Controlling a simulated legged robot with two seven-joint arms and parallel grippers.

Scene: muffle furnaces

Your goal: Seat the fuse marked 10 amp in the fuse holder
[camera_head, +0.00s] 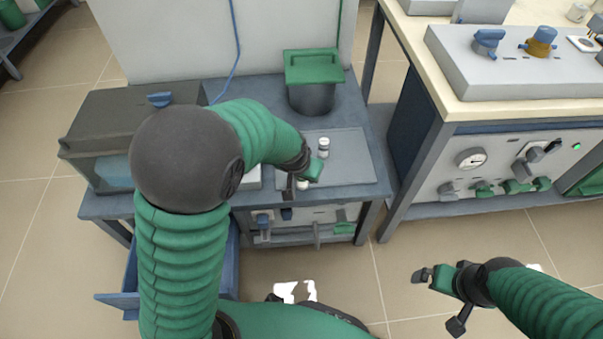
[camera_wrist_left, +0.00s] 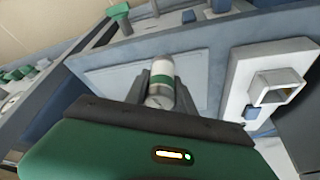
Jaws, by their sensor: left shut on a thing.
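My left gripper (camera_head: 300,186) is low over the right part of the grey bench, at the near edge of a flat grey tray (camera_head: 350,172). In the left wrist view it is shut on a small cylindrical fuse (camera_wrist_left: 160,92) with a white body and a green band; its amp marking is not readable. Another white, grey-capped fuse (camera_head: 323,147) stands upright on the tray beyond the gripper. A pale block with a square-framed socket (camera_wrist_left: 272,88) is right of the fingers in the wrist view; I cannot tell whether it is the fuse holder. My right gripper (camera_head: 438,279) is away from the bench, its jaws unclear.
A dark pot with a green lid (camera_head: 312,80) stands behind the tray. A grey box-shaped unit (camera_head: 115,140) is on the bench's left. A furnace panel with a gauge (camera_head: 490,165) stands to the right. Open floor lies between the bench and my right arm.

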